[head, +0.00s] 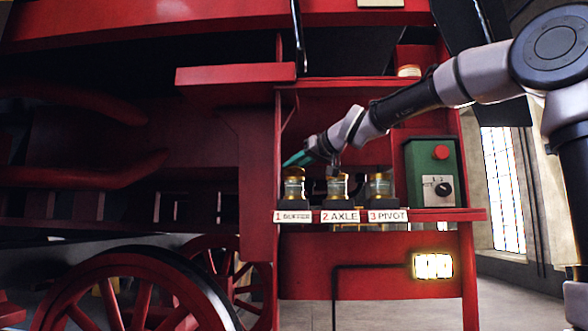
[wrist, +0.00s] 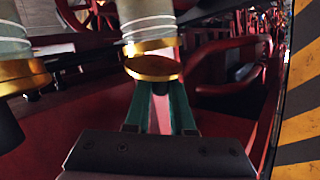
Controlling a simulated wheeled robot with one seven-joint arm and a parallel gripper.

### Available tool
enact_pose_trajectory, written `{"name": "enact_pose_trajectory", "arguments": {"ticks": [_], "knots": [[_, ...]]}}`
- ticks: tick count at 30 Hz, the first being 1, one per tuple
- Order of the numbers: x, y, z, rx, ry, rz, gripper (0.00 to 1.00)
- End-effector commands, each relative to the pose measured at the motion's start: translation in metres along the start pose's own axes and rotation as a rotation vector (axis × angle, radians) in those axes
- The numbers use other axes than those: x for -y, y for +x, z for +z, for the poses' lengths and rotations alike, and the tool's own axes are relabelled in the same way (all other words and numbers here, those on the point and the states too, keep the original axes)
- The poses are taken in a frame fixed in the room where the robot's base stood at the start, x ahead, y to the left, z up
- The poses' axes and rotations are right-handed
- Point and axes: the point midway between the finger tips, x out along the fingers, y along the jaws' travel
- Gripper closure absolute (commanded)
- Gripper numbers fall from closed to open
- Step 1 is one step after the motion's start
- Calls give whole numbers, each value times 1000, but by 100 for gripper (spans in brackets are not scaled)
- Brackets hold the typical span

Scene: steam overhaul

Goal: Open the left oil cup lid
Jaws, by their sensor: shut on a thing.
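The left oil cup (head: 294,187) is a glass cup with a gold top, on a shelf behind the label that begins with 1. My gripper (head: 290,162) has green fingers and reaches in from the right, just above this cup. In the wrist view, where the cups appear upside down, the gold lid (wrist: 153,69) of the cup is at upper middle. My green fingers (wrist: 161,88) close together at the lid's edge and are shut on it. The exact contact is partly hidden. I cannot tell whether the lid is raised.
The axle cup (head: 337,187) and pivot cup (head: 379,187) stand close by on the right. A green box with a red button (head: 440,152) is farther right. A red overhang (head: 235,77) is above, and a red upright (head: 258,190) is left of the shelf.

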Motion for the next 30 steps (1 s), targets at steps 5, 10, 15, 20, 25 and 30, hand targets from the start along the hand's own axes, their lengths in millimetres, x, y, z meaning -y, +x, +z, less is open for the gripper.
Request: {"name": "enact_pose_trajectory", "arguments": {"ticks": [5,10,15,20,25,30], "knots": [[-7,3,-11,105,109,12,100],[-10,6,-16,209,213,10,100],[-13,11,-21,314,317,8,100],[-18,15,-25,412,417,6,100],[-22,21,-27,521,524,5,100],[-27,26,-29,623,625,4,100]]}}
